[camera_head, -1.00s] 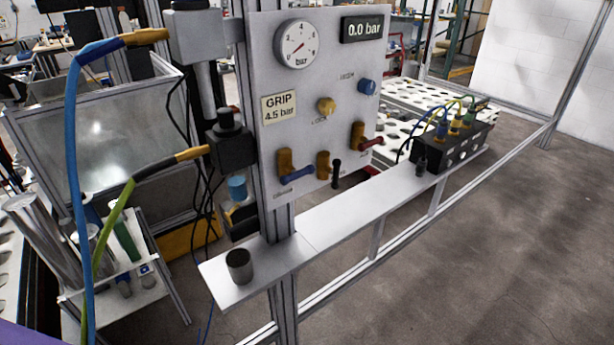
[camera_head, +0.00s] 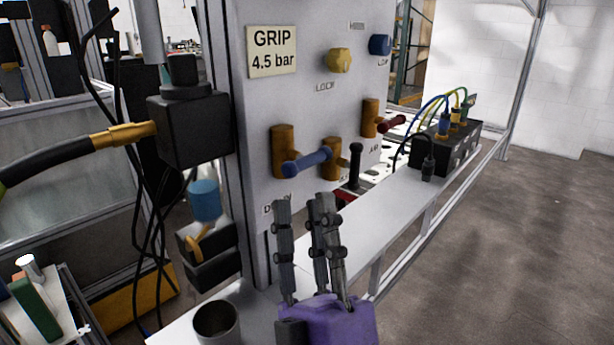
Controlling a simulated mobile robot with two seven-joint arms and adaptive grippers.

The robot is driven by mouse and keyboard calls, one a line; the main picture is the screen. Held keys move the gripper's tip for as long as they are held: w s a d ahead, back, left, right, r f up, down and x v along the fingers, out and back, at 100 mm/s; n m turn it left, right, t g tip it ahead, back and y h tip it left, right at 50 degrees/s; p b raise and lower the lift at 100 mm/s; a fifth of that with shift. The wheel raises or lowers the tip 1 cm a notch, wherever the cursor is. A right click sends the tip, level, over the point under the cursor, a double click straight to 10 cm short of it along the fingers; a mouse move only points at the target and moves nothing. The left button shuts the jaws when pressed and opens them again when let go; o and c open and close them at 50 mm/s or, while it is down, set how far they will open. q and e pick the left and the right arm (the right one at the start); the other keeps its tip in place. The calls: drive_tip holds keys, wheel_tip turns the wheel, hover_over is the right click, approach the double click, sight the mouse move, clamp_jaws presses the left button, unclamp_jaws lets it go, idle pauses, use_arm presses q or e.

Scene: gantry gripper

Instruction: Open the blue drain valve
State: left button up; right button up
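The blue drain valve handle (camera_head: 307,161) sticks out to the right from its brass valve body (camera_head: 283,150), low on the grey panel (camera_head: 300,105). A partly covered label is below it. The fingertips look apart from the handle.
A black lever (camera_head: 355,166) and a red lever (camera_head: 391,124) are close to the right of the blue handle. A shelf (camera_head: 385,215) runs below, with a dark cup (camera_head: 217,322) and a black box (camera_head: 449,148) with cables.

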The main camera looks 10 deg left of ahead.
sight(306, 161)
use_arm(q)
drive_tip(key=p+x, duration=0.1)
drive_tip(key=x, duration=0.4)
drive_tip(key=shift+w+a+r, duration=0.1)
drive_tip(key=shift+w+r, duration=0.05)
drive_tip(key=shift+r, duration=0.15)
clamp_jaws()
